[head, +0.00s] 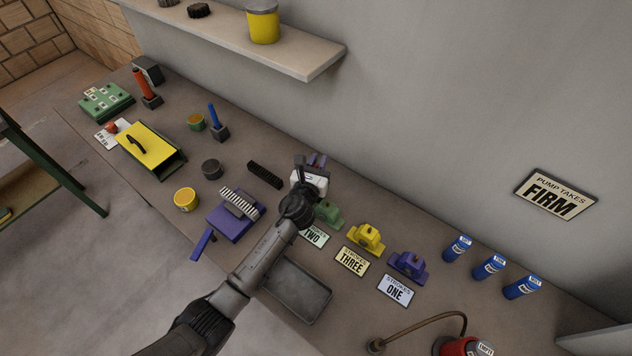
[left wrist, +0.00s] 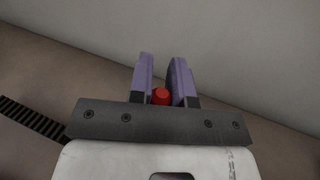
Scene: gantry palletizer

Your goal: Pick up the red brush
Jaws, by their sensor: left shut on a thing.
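My left gripper (head: 316,161) is over the middle of the bench, near the wall. In the left wrist view, its two purple fingers (left wrist: 162,80) are shut on a small red thing, which I take to be the red brush (left wrist: 161,96). Only its rounded red end shows between the fingers; the rest is hidden. In the head view my gripper and wrist hide the brush. My right gripper is not in view.
A black ribbed strip (head: 264,175) lies left of my gripper. Green (head: 328,213), yellow (head: 366,239) and purple (head: 408,264) blocks stand to the right with sign cards. A grey tray (head: 298,292) is in front. A shelf (head: 250,42) juts from the wall above.

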